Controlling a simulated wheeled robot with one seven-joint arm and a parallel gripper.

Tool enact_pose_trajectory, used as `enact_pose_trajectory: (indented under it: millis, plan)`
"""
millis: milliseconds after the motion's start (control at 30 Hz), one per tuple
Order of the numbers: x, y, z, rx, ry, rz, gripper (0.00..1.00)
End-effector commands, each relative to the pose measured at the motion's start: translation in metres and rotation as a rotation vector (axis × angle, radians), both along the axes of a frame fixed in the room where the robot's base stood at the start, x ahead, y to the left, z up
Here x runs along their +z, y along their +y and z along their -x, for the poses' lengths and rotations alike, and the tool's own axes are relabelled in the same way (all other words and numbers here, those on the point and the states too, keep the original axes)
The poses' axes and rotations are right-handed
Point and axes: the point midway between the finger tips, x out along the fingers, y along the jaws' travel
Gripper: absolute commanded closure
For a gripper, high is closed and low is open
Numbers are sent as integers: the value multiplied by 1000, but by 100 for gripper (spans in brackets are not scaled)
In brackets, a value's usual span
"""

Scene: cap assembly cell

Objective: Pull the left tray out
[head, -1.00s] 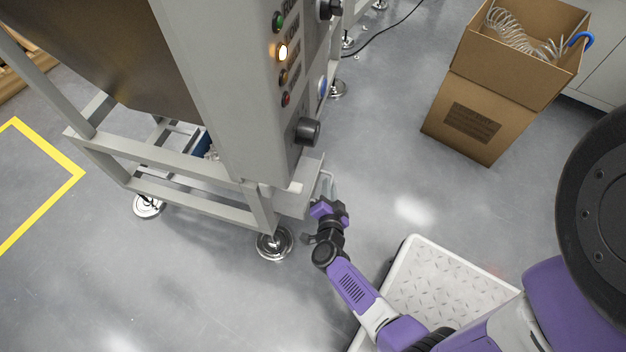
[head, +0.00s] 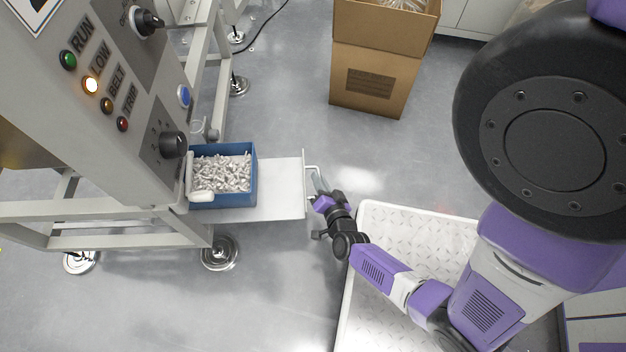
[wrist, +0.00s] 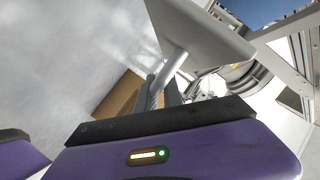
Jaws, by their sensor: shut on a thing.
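The tray (head: 280,188) is a flat light-grey sheet with an upright front plate, and it sticks well out of the machine's side in the head view. A blue bin (head: 253,180) full of small pale metal parts sits on its inner end, close to the machine. My gripper (head: 316,186) is at the tray's front, shut on the tray's bar handle (head: 312,168). In the wrist view the handle (wrist: 170,68) runs from the grey front plate (wrist: 200,32) down to the jaws. The fingertips are partly hidden there.
The machine's control panel (head: 120,75) with lamps and knobs stands left of the tray, on a frame with round feet (head: 219,253). A cardboard box (head: 375,75) stands on the floor at the back. Open floor lies between the tray and the box.

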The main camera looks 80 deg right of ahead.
Motion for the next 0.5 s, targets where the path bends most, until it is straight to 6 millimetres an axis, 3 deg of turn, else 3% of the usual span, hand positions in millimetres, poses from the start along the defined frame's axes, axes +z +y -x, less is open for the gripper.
enact_pose_trajectory:
  millis: [467, 500]
  plan:
    - [-1, 0, 3, 0, 0, -2, 100]
    - [-1, 0, 3, 0, 0, -2, 87]
